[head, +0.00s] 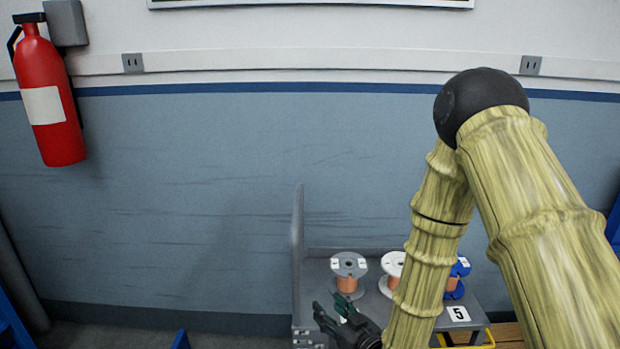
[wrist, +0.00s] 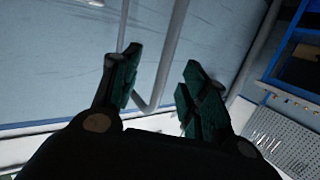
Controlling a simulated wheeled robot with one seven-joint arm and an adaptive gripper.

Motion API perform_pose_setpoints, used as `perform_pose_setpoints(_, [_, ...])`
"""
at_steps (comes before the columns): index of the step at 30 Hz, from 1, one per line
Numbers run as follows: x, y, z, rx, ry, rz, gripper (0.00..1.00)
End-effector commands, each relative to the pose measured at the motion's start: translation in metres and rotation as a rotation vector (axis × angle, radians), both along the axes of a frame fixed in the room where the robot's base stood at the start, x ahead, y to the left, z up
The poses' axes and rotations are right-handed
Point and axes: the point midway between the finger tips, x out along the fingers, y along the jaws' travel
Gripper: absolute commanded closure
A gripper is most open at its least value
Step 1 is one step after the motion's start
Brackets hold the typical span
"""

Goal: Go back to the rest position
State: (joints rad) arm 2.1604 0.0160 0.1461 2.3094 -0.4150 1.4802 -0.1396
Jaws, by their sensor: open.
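My gripper (head: 333,310) is low in the head view, at the left front edge of a grey cart, with my bamboo-textured arm bent above it. In the wrist view my gripper (wrist: 162,92) shows two dark fingers with green pads, spread apart with nothing between them. Behind the fingers are a blue wall and a grey metal frame tube (wrist: 170,60).
The grey cart (head: 318,268) carries a grey spool (head: 349,266), a white spool (head: 391,266) and a blue spool (head: 459,270), the last partly behind my arm. A label "5" (head: 458,314) is on its front. A red extinguisher (head: 48,100) hangs at left. The wall's middle is clear.

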Motion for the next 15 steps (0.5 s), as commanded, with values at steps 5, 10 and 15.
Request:
perform_pose_setpoints(5, [-0.049, -0.037, -0.077, -0.088, 0.301, -0.083, 0.56])
perform_pose_setpoints(10, [-0.116, -0.075, -0.141, -0.165, 0.586, -0.164, 0.56])
perform_pose_setpoints(15, [-0.195, -0.111, -0.186, -0.235, 0.861, -0.249, 0.56])
